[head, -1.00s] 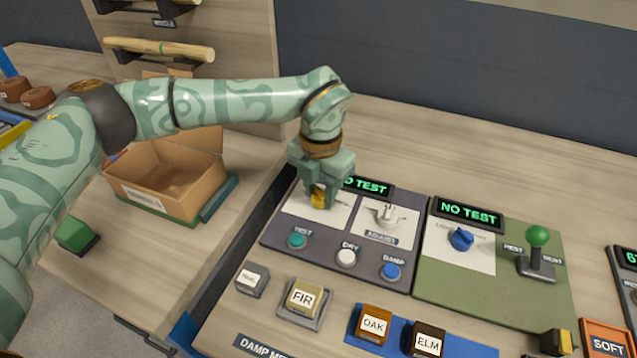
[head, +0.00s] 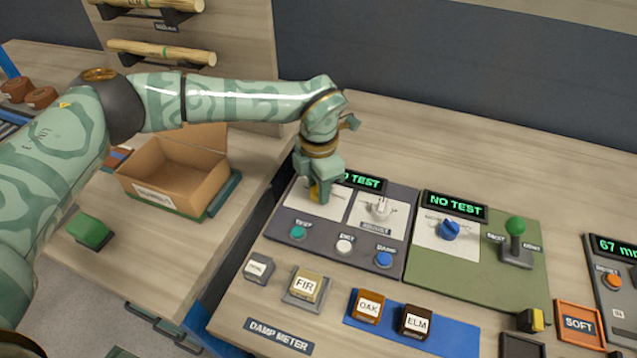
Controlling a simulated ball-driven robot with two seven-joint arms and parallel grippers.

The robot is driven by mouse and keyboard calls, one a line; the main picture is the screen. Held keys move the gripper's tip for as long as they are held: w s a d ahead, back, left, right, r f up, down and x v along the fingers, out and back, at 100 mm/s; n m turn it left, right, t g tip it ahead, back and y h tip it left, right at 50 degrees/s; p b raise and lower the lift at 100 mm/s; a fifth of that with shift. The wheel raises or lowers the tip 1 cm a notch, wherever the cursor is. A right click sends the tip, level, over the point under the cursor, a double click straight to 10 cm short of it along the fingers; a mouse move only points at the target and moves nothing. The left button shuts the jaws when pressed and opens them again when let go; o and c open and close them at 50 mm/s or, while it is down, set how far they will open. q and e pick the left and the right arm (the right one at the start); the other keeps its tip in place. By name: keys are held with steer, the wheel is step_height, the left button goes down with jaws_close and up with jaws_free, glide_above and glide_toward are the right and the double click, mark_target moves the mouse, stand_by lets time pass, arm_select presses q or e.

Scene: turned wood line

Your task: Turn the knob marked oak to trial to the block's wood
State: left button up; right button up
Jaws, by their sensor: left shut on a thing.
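My left gripper (head: 319,189) points down over the left white plate of the dark grey meter panel (head: 280,240). A pale block marked FIR (head: 306,286) sits on a grey pad in front of the panel. The panel's display (head: 362,182) is partly covered by my gripper and reads "NO TEST" as far as it shows. My right gripper is not in view.
Beside the gripper are a white adjust knob (head: 380,207) and the test (head: 298,232), dry (head: 344,246) and damp (head: 384,259) buttons. OAK (head: 367,306) and ELM (head: 415,321) blocks sit on a blue mat. A green panel (head: 470,275) with a blue knob (head: 449,230) stands to the right.

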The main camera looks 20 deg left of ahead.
arm_select(q)
steer(key=shift+w+r, duration=0.1)
steer(key=o, duration=1)
step_height(320, 180, up, 16)
steer(key=p, duration=0.3)
steer(key=shift+r+p, duration=0.1)
steer(key=shift+p, duration=0.25)
